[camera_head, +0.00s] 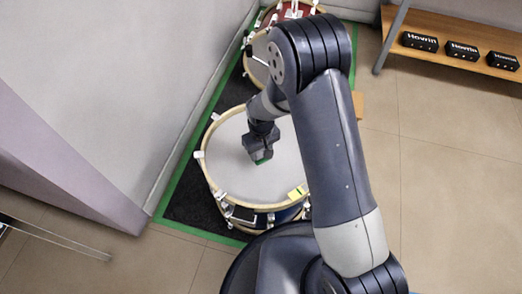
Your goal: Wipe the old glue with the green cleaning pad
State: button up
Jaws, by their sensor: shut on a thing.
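My gripper (262,156) points down over the white head of a large drum (228,178). It is shut on the green cleaning pad (264,161), of which only a small green edge shows at the fingertips. The pad is at or just above the drum head; I cannot tell if it touches. No old glue can be made out on the visible drum head; my gripper and arm hide part of it.
The drum stands on a black mat with a green border (190,236), beside a grey wall (120,70). Smaller drums, one red (289,11), stand behind. A wooden shelf (455,55) with several black boxes is at upper right. Tiled floor (430,150) at right is clear.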

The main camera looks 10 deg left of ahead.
jog(key=shift+f+b, duration=0.7)
jog(key=shift+f, duration=0.3)
jog(key=shift+w, duration=0.1)
